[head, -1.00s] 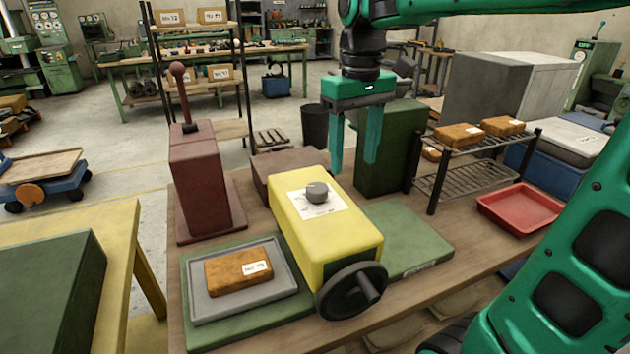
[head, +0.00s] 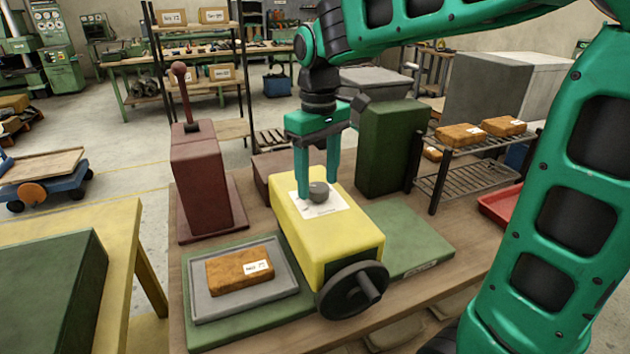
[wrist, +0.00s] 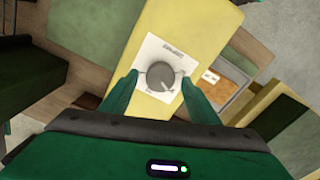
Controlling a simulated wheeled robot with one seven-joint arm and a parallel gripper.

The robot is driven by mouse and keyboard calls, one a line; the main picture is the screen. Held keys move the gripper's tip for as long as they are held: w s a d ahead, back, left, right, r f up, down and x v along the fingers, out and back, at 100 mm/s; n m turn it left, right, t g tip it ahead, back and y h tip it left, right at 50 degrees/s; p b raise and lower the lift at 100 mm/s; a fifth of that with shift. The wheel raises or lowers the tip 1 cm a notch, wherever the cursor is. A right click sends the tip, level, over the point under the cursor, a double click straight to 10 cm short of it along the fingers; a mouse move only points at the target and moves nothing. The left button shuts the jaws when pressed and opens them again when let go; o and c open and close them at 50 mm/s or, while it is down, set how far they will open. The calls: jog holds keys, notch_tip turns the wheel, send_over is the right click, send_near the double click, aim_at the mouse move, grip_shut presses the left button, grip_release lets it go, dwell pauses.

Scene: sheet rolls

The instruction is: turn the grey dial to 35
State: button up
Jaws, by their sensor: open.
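The grey dial (head: 318,192) sits on a white scale plate (head: 331,205) on top of the yellow machine housing (head: 330,240). My gripper (head: 318,190) is open and points down, with its fingertips around or just above the dial in the head view. In the wrist view the dial (wrist: 160,75) lies between my two green fingertips (wrist: 160,85), with a gap on each side. A small pointer mark shows at the dial's lower right edge. The scale numbers are too small to read.
A black handwheel (head: 352,290) is on the housing's front. A maroon lever box (head: 200,180) stands left, a dark green block (head: 390,150) behind right. A grey tray (head: 207,302) with a brown package (head: 240,270) lies front left. A wire rack (head: 470,180) stands right.

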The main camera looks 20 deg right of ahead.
jog(key=shift+f, duration=0.45)
jog(key=c, duration=1)
jog(key=shift+c, duration=0.2)
jog(key=o, duration=1)
jog(key=shift+o, duration=0.2)
jog(key=shift+r, duration=0.1)
